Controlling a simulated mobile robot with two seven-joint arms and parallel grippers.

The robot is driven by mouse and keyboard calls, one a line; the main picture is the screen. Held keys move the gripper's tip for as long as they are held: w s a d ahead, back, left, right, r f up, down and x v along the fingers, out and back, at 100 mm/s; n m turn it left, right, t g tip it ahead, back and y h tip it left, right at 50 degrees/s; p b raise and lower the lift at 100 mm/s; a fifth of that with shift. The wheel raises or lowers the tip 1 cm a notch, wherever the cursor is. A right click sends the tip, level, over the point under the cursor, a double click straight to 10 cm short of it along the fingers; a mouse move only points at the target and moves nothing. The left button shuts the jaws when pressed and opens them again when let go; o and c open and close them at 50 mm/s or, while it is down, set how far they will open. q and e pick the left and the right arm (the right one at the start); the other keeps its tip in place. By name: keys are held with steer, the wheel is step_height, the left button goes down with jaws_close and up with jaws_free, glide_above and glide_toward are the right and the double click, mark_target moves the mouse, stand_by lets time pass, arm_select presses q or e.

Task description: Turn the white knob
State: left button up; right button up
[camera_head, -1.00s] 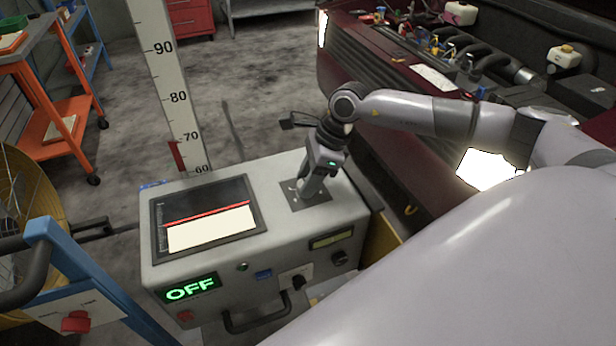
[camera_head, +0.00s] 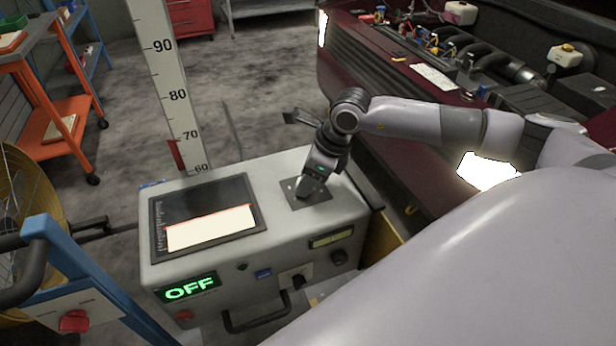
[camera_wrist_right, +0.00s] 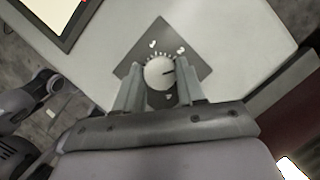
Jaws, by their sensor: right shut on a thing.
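The white knob (camera_wrist_right: 158,73) is round, with a dark pointer line and a ring of tick marks. It sits on a dark square plate (camera_wrist_right: 185,48) on top of the grey control box (camera_head: 285,235). My right gripper (camera_wrist_right: 160,84) is shut on the white knob, one finger on either side. In the head view my right gripper (camera_head: 308,188) comes down at a tilt onto the plate and hides the knob. My left gripper is in neither view.
The box top has a screen (camera_head: 207,217), and its front has a green OFF display (camera_head: 190,288) and a black knob (camera_head: 339,257). A tall ruler (camera_head: 170,85) stands behind. A dark red car (camera_head: 400,130) with its engine bay open is at right.

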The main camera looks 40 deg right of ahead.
mark_target(321, 193)
steer(key=o, duration=1)
steer(key=shift+o, duration=0.2)
steer(key=shift+r, duration=0.1)
steer(key=v, duration=0.7)
steer(key=shift+b, duration=0.35)
steer(key=shift+s, duration=0.15)
